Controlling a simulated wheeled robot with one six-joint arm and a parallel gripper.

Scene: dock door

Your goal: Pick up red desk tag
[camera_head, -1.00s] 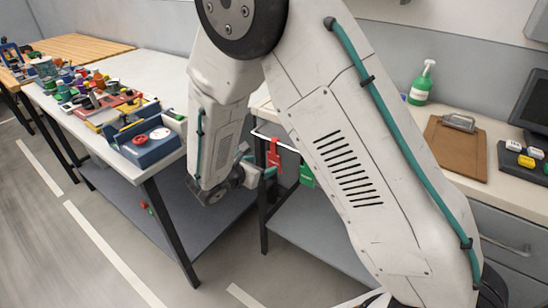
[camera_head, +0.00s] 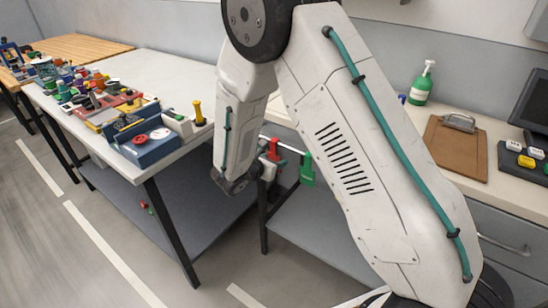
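The red desk tag (camera_head: 273,149) hangs from a thin white rail at the left end of the right-hand desk. Its upper part shows; the lower part looks covered by my gripper. A green tag (camera_head: 306,169) hangs on the same rail, just right of the red one. My gripper (camera_head: 265,169) is low at the end of my arm, close beside the red tag. It is small and partly hidden by my wrist, so I cannot tell whether its fingers are open or whether they touch the tag.
The right-hand desk holds a green pump bottle (camera_head: 422,84), a brown clipboard (camera_head: 456,147) and a dark monitor (camera_head: 532,104). The left workbench (camera_head: 150,80) carries a blue box with red knobs (camera_head: 150,147), a yellow-topped item (camera_head: 198,113) and many small parts. Floor is free in front.

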